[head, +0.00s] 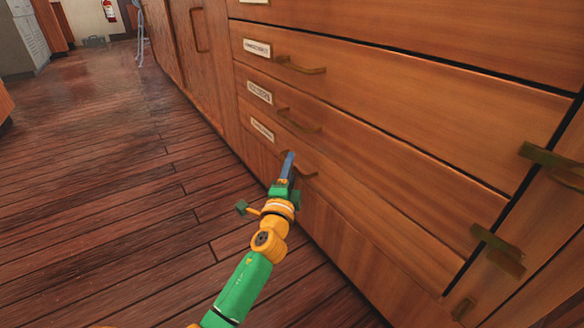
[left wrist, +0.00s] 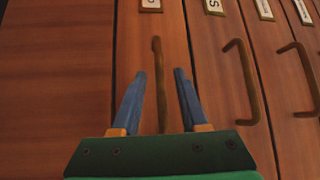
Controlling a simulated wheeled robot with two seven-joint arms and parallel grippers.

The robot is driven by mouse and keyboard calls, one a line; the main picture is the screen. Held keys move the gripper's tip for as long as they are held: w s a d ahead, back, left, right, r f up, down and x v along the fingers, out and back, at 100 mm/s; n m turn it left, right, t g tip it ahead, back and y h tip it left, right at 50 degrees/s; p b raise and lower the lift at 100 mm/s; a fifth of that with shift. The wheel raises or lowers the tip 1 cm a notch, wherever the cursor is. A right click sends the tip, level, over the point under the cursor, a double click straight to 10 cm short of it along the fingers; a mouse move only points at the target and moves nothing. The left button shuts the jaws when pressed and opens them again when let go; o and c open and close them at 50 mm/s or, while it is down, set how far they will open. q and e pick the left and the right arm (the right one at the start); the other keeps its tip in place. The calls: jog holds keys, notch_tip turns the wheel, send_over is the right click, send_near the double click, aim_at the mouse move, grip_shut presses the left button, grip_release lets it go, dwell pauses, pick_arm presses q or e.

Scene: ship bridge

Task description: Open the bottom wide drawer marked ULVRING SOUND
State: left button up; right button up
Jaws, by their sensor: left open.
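The bottom wide drawer (head: 350,196) is the lowest of the stacked wooden drawers and looks closed. Its small white label (head: 262,130) is too small to read in the head view and is cut off at the top of the left wrist view (left wrist: 151,4). Its brass bar handle (head: 306,170) is partly hidden behind my left gripper (head: 289,160). In the left wrist view the handle (left wrist: 157,70) runs upright between the two open blue fingers (left wrist: 158,95), with a gap on each side. My right gripper is not in view.
More labelled drawers with brass handles (head: 303,67) sit above, all looking closed. More brass handles (head: 498,245) show at the right. The plank floor (head: 130,180) left of the cabinet is clear. A fire extinguisher (head: 109,10) hangs on the far wall.

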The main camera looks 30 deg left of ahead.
pick_arm(q)
jog(key=shift+w+a, duration=0.2)
jog(key=shift+w, duration=0.15)
grip_shut()
dwell(1.2)
